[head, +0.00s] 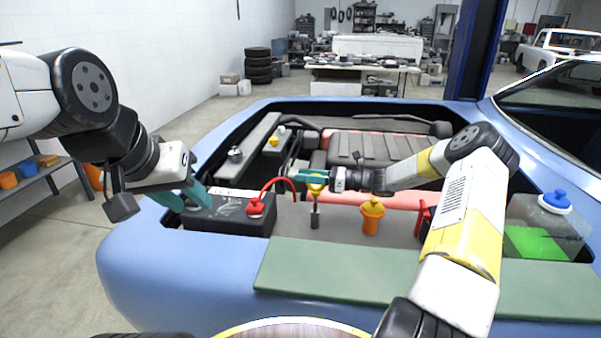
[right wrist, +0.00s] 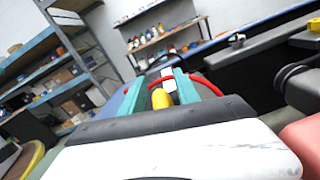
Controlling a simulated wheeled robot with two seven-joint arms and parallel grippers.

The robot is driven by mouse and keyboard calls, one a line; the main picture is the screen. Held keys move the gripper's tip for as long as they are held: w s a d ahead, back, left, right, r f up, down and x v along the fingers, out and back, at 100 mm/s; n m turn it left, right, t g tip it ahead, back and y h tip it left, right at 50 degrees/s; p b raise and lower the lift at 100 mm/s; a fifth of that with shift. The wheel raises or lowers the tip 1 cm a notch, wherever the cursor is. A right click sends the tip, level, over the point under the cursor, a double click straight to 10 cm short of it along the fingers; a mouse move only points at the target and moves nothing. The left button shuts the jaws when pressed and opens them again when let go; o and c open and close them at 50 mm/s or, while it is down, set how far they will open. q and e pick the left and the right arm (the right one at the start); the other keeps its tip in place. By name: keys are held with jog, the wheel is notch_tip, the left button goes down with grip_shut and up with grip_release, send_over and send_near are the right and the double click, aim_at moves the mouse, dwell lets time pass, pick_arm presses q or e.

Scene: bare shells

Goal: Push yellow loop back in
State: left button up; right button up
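The yellow loop (head: 317,188) tops a dark upright dipstick tube (head: 315,218) in the middle of the engine bay. My right gripper (head: 308,178) is at the loop, its teal fingers level with it and partly covering it. In the right wrist view, yellow (right wrist: 161,98), likely the loop, shows between the fingers (right wrist: 158,86), with gaps on both sides. The fingers look open. Contact with the loop cannot be told. My left gripper (head: 184,196) is open and empty at the left end of the black battery (head: 228,214).
A red cable (head: 281,180) arches from the battery's red cap (head: 255,206), close to my right gripper. An orange-capped filler (head: 372,216) stands right of the tube. A green mat (head: 340,272) covers the front edge. A washer tank (head: 545,228) sits far right.

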jog(key=v, duration=0.7)
jog(key=shift+d, duration=0.4)
jog(key=shift+s, duration=0.15)
